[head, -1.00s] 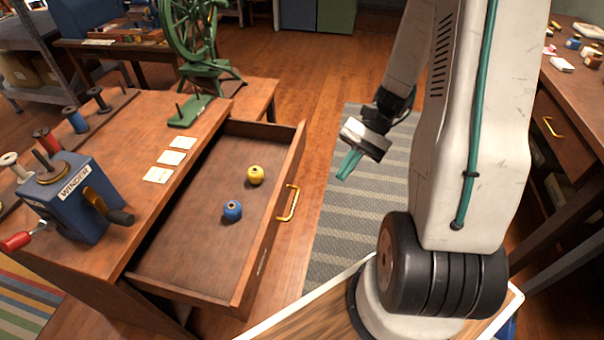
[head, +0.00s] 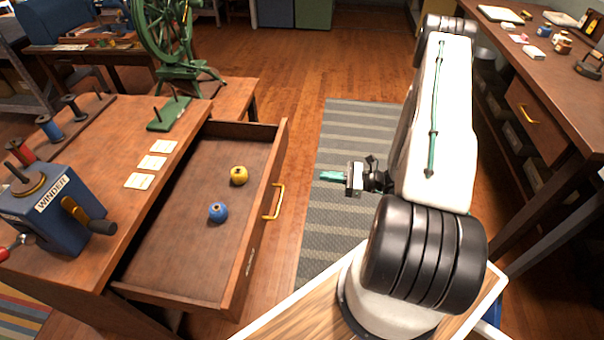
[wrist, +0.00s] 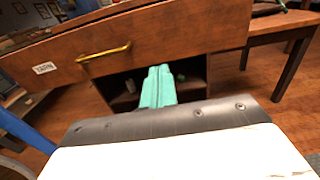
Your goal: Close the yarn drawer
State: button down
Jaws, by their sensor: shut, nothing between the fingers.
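The yarn drawer (head: 185,232) is pulled far out of the wooden bench in the head view. A yellow yarn ball (head: 239,175) and a blue yarn ball (head: 217,212) lie inside it. Its brass handle (head: 275,202) is on the front, facing right. In the wrist view the drawer front (wrist: 178,38) shows the handle (wrist: 104,54) and a label reading YARN (wrist: 44,69). My gripper (head: 322,175) is shut and empty, right of the drawer front and apart from it. Its teal fingers (wrist: 158,76) point toward the bench, appearing below the drawer front in the wrist view.
A blue winder (head: 62,210), cards (head: 152,162) and spools stand on the bench top. A green spinning wheel (head: 165,50) is behind. A striped rug (head: 335,225) covers floor between the drawer and another bench (head: 535,90) at right. An open shelf (wrist: 195,88) lies under the drawer.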

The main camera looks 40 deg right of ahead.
aim_at(277, 171)
jog(key=x, duration=1.3)
jog(key=shift+w+a, duration=0.15)
jog(key=shift+a, duration=0.1)
jog(key=shift+w, duration=0.15)
